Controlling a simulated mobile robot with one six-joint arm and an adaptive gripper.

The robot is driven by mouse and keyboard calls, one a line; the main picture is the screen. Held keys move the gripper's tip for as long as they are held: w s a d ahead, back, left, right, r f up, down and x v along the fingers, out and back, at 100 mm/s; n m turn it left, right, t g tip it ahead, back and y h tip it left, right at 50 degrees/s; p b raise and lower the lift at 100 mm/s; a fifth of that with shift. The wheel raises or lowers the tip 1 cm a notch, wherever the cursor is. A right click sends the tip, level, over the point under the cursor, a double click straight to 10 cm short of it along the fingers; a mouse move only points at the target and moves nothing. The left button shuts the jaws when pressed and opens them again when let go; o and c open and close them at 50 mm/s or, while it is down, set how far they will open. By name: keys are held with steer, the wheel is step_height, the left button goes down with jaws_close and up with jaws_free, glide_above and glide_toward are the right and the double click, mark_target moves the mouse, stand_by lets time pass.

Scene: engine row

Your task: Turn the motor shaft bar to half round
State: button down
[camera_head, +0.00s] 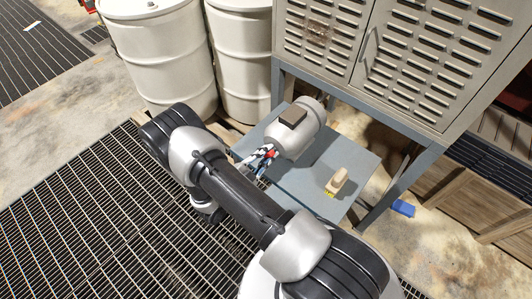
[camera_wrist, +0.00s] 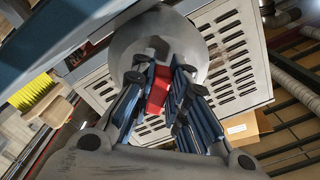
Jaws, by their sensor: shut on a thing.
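The grey motor (camera_head: 308,128), a cylinder with a dark box on top, lies on a blue-grey table. Its round end face (camera_wrist: 135,38) fills the upper middle of the wrist view. The red motor shaft bar (camera_wrist: 158,92) stands in front of that face, nearly upright in the wrist view with a slight tilt. My gripper (camera_wrist: 160,98) is shut on the bar, with blue-padded fingers on both sides. In the head view, my gripper (camera_head: 264,157) is at the motor's near end and only a little red shows. The shaft behind the bar is hidden.
A wooden-handled brush with yellow bristles (camera_head: 337,181) stands on the table (camera_head: 300,187), right of the motor. A louvred metal cabinet (camera_head: 420,60) rises behind. White drums (camera_head: 165,60) stand at the back left. A blue object (camera_head: 403,208) lies on the floor.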

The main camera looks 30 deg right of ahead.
steer(key=n, duration=0.4)
steer(key=shift+s+f+n, duration=0.1)
steer(key=shift+s+n, duration=0.05)
steer(key=shift+n, duration=0.15)
steer(key=shift+s+d+n, duration=0.1)
steer(key=shift+s+n, duration=0.05)
steer(key=shift+n, duration=1.75)
steer(key=c, duration=1.6)
jaws_free()
steer(key=shift+o, duration=0.2)
steer(key=v, duration=0.7)
steer(key=shift+a, duration=0.25)
